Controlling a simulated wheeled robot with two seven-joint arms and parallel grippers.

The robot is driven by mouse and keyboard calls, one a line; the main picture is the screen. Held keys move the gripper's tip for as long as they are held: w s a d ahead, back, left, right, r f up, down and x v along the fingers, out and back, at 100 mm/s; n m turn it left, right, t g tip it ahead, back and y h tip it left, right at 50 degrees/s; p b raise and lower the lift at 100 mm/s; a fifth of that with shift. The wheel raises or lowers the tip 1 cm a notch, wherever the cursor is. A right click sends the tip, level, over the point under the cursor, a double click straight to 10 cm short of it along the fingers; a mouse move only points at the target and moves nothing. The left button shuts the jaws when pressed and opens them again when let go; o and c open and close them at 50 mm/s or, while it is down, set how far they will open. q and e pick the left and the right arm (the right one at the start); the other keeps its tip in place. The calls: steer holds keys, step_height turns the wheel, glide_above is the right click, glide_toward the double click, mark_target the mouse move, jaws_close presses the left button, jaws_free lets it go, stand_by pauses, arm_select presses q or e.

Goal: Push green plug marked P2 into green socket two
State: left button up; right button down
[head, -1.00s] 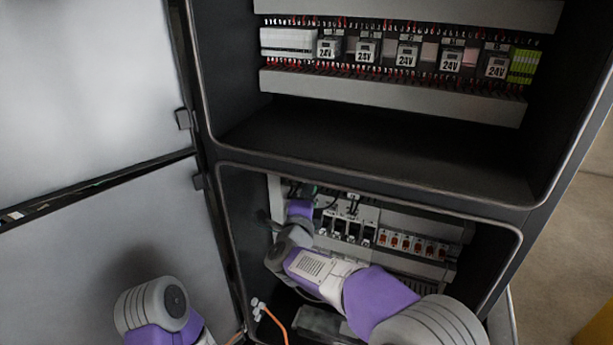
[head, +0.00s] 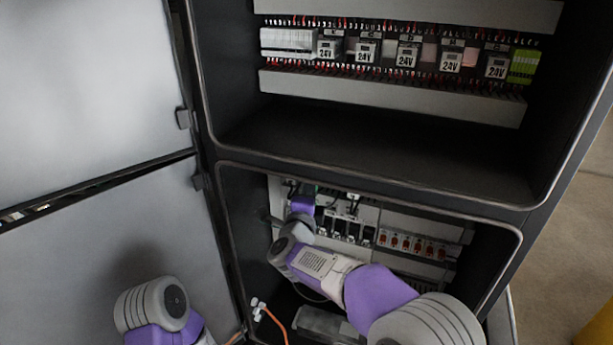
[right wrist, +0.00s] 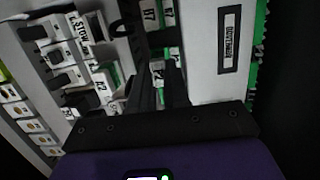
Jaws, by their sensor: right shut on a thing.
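Green connector parts show beside the fingers in the right wrist view, but I cannot tell which is green socket two. My left arm shows at the bottom left of the head view; its gripper is not seen.
Black-and-white breakers (head: 349,226) and a row of red-marked switches (head: 412,244) are right of my wrist. A white module (right wrist: 218,50) stands close right of the fingers. An orange cable (head: 274,321) hangs at the bay's lower left. The upper shelf floor is clear.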

steer(key=shift+w+d, duration=0.3)
steer(key=shift+w, duration=0.6)
stand_by(1.9)
steer(key=c, duration=1)
jaws_free()
